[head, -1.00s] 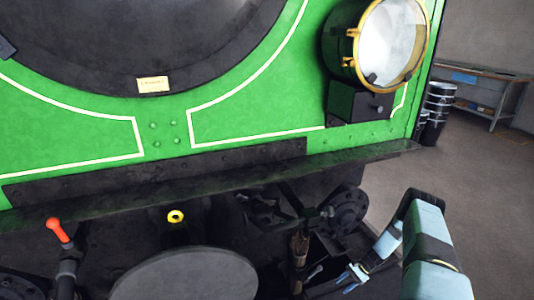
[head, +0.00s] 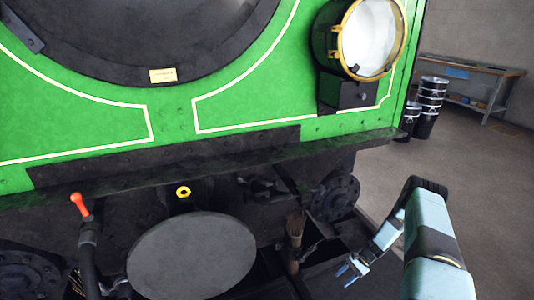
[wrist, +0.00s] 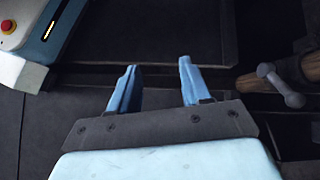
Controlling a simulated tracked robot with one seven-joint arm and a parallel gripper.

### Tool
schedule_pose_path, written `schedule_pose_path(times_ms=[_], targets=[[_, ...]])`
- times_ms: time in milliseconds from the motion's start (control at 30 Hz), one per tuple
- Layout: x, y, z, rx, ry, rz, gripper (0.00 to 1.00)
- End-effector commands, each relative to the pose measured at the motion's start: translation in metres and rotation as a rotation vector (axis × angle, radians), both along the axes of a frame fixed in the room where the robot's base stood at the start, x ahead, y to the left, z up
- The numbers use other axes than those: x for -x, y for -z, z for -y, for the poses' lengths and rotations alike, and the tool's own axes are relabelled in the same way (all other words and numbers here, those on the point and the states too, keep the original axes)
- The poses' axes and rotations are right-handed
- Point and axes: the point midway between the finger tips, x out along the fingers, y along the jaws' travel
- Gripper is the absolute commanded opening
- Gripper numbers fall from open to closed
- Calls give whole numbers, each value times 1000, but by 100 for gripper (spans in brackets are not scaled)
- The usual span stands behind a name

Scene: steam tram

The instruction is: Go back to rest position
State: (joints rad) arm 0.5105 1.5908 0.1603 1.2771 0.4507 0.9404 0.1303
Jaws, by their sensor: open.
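My gripper (head: 346,271) is at the lower right in the head view, at the end of my pale blue arm. It is low in front of the green steam tram (head: 240,110). In the wrist view its two blue fingers (wrist: 158,88) stand apart with nothing between them. A dark flat surface lies beyond the fingertips.
Stacked drums (head: 428,108) and a workbench (head: 470,72) stand behind; floor at right is clear.

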Motion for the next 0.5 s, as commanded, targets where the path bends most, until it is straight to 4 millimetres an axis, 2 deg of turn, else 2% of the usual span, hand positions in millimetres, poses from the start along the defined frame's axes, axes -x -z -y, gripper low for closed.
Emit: schedule_pose_path(times_ms=[267, 367, 500], targets=[[-24, -49, 6, 33, -47, 44, 48], [-35, -74, 8, 51, -71, 66, 48], [-53, -124, 10, 85, -117, 107, 48]])
